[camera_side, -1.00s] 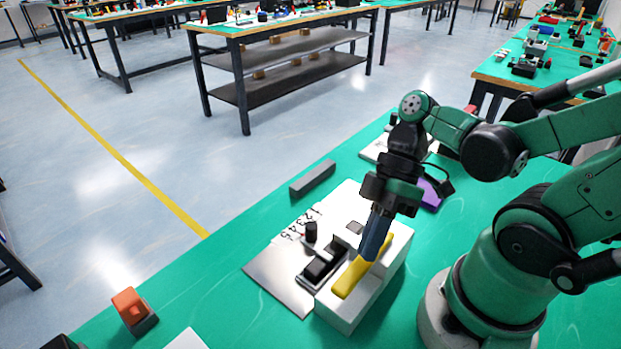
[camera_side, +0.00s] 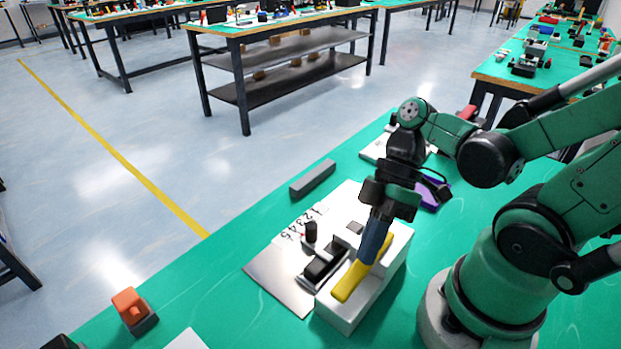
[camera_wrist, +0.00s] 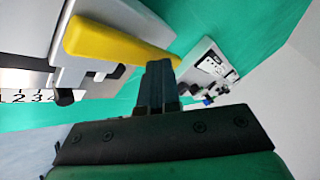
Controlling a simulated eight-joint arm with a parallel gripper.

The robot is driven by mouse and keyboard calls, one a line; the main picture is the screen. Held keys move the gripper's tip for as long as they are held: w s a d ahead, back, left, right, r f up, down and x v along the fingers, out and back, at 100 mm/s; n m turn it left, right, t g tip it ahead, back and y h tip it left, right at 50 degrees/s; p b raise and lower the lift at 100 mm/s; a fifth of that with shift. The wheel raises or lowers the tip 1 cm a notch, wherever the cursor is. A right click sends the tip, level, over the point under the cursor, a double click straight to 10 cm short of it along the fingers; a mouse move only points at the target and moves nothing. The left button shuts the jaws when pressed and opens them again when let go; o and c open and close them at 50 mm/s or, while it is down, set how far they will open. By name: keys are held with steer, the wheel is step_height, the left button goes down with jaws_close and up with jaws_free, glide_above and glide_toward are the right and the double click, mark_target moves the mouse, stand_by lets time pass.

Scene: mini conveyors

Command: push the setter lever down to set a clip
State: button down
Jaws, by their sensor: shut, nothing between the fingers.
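The yellow setter lever (camera_side: 349,282) lies along the top of a white block (camera_side: 347,317) on the green bench. It also shows in the wrist view (camera_wrist: 110,42). My gripper (camera_side: 369,258) is shut and empty, pointing down, with its fingertips at the lever's middle in the side view. In the wrist view the fingertips (camera_wrist: 160,66) appear by the lever's narrow end. I cannot tell whether they touch it. A black mechanism (camera_side: 322,265) sits beside the lever on the left. I cannot make out a clip.
A metal plate (camera_side: 279,279) with numbers and a black knob (camera_side: 311,232) lies left of the block. A grey bar (camera_side: 313,178) lies behind. An orange-topped block (camera_side: 131,306) stands front left. A purple part (camera_side: 431,194) is behind my gripper.

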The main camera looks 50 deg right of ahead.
steer(key=shift+f, duration=0.4)
stand_by(0.5)
steer(key=shift+r, duration=1.25)
steer(key=shift+r, duration=2.5)
